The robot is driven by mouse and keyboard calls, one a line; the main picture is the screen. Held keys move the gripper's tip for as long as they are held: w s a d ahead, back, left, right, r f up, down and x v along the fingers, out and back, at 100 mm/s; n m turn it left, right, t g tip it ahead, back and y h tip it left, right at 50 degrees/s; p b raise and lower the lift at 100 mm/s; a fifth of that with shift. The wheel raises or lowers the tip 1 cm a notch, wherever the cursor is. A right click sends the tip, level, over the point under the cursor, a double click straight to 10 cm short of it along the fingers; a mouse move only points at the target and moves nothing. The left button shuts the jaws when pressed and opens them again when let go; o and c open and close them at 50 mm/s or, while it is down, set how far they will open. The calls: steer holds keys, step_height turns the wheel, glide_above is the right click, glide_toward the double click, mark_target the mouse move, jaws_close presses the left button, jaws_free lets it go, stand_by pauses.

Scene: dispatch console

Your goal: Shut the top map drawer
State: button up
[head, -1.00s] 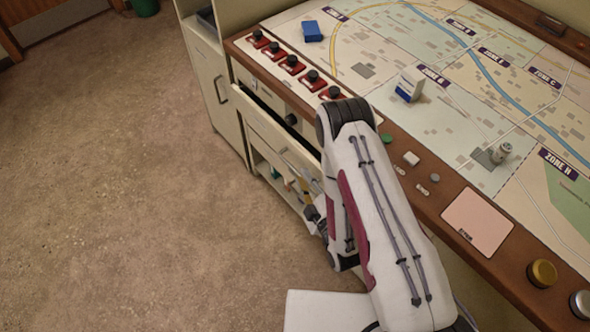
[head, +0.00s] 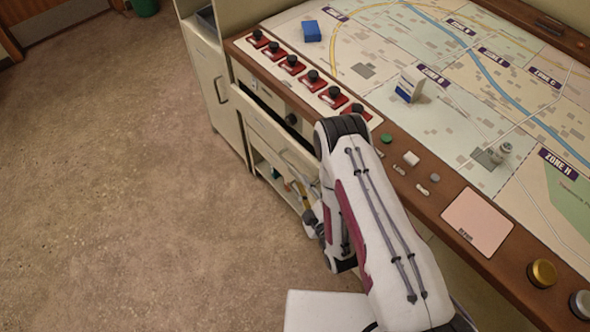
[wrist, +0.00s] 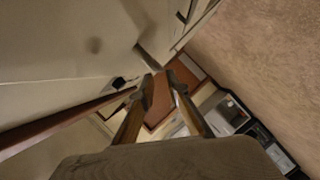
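The top map drawer (head: 272,134) is the pale front below the console's left edge in the head view. A dark gap runs along its top, so it looks partly pulled out. My forearm covers its right end. My gripper (wrist: 160,79) shows in the wrist view with its two fingers apart and nothing visible between them.
The brown-edged console top (head: 400,150) overhangs the drawer. It carries red switches (head: 312,78), a blue box (head: 311,31) and a white-and-blue box (head: 409,85). An open shelf (head: 275,180) lies below the drawer. The floor (head: 120,190) to the left is clear.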

mark_target(295, 169)
steer(key=shift+x, duration=3.5)
jaws_close()
